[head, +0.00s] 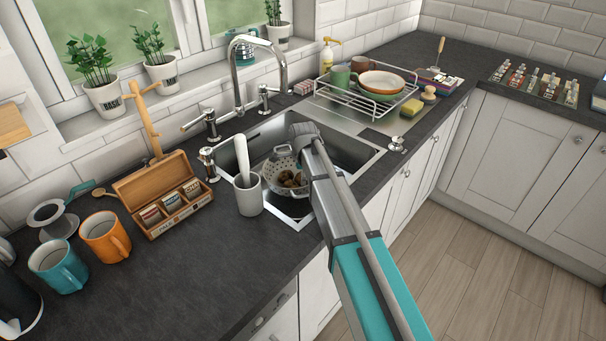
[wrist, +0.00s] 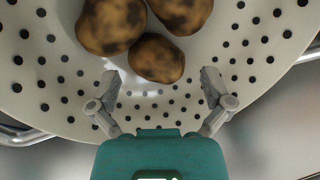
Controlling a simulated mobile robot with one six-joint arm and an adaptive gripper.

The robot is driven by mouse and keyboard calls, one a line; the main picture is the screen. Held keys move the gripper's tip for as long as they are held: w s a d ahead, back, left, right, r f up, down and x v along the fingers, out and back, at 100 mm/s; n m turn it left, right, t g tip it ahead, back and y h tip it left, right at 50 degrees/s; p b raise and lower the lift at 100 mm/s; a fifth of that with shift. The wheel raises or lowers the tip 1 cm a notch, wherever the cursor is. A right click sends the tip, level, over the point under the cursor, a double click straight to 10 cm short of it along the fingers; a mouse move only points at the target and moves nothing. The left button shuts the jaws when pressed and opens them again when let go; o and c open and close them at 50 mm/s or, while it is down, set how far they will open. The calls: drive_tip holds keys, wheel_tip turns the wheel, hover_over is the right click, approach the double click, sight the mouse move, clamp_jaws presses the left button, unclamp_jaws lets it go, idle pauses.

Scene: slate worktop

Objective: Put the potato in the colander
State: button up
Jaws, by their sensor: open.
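Three brown, dark-blotched potatoes lie inside the pale, perforated colander (wrist: 62,92) in the wrist view. One potato (wrist: 157,59) is just beyond my fingertips, and another potato (wrist: 111,27) and a third potato (wrist: 182,14) are cut by the top edge. My gripper (wrist: 163,78) is open over the colander with nothing between its fingers. In the head view the colander (head: 284,163) sits in the sink, partly hidden by my arm, and potatoes (head: 290,179) show in it. My gripper's fingers are hidden there.
The steel sink (head: 367,157) surrounds the colander, with a tall tap (head: 236,70) behind it. A grey mortar with a white pestle (head: 248,195) stands at the sink's left edge. A dish rack (head: 345,92) is behind. A wooden tea box (head: 163,195) and mugs (head: 105,237) stand left.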

sight(349, 182)
drive_tip(key=p+v, duration=1.1)
drive_tip(key=v, duration=0.1)
idle(0.5)
drive_tip(key=shift+r, duration=0.15)
drive_tip(key=shift+d, duration=0.1)
idle(0.5)
drive_tip(key=s+d+n, duration=0.2)
drive_tip(key=s+d, duration=0.1)
drive_tip(key=d, duration=0.1)
drive_tip(key=s+d+n, duration=0.3)
drive_tip(key=s+d, duration=0.1)
drive_tip(key=d, duration=0.1)
drive_tip(key=s+d+n+g, duration=0.1)
drive_tip(key=s+d+n, duration=0.2)
drive_tip(key=s+d, duration=0.1)
drive_tip(key=shift+s+d+f, duration=0.15)
drive_tip(key=shift+d+f, duration=0.05)
drive_tip(key=shift+d, duration=0.1)
drive_tip(key=s+d+n+g, duration=0.1)
drive_tip(key=s+d+n, duration=0.6)
drive_tip(key=s, duration=0.4)
drive_tip(key=shift+s+d+n, duration=0.3)
drive_tip(key=shift+d, duration=0.45)
